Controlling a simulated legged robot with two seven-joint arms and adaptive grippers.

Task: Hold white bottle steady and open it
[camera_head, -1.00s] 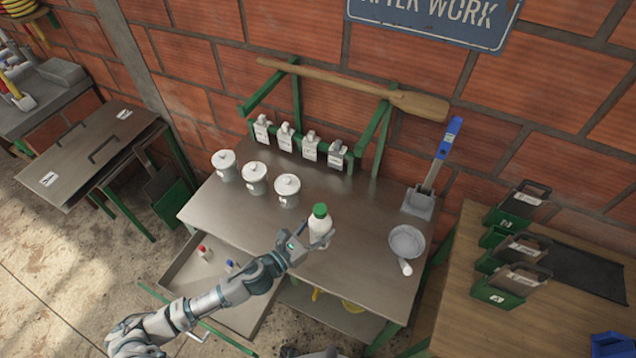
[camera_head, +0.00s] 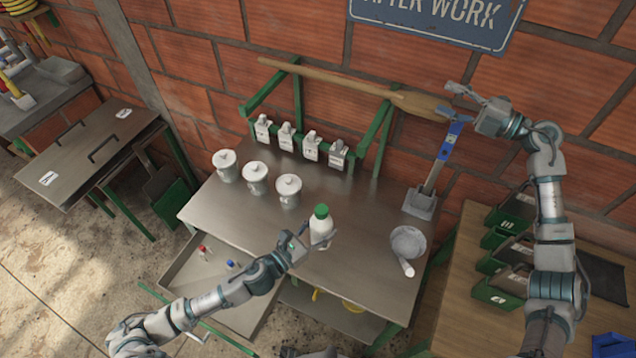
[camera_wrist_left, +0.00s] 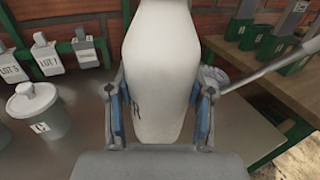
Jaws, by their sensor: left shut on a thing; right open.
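The white bottle (camera_head: 320,232) with a green cap (camera_head: 321,211) stands upright at the front middle of the metal table (camera_head: 352,262). My left gripper (camera_head: 318,243) is shut around the bottle's body. In the left wrist view the white bottle (camera_wrist_left: 160,70) sits between the two fingers of my left gripper (camera_wrist_left: 160,112), and its cap is out of that picture. My right gripper (camera_head: 468,104) is open and empty, up high at the right near the wall, well apart from the bottle.
Several lidded grey pots, one being a pot (camera_head: 289,190), stand left of the bottle. A bowl (camera_head: 408,242) and a blue-handled scoop (camera_head: 420,203) are to the right. A wooden paddle (camera_head: 350,84) rests on the green rack behind. An open drawer (camera_head: 180,262) juts out in front.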

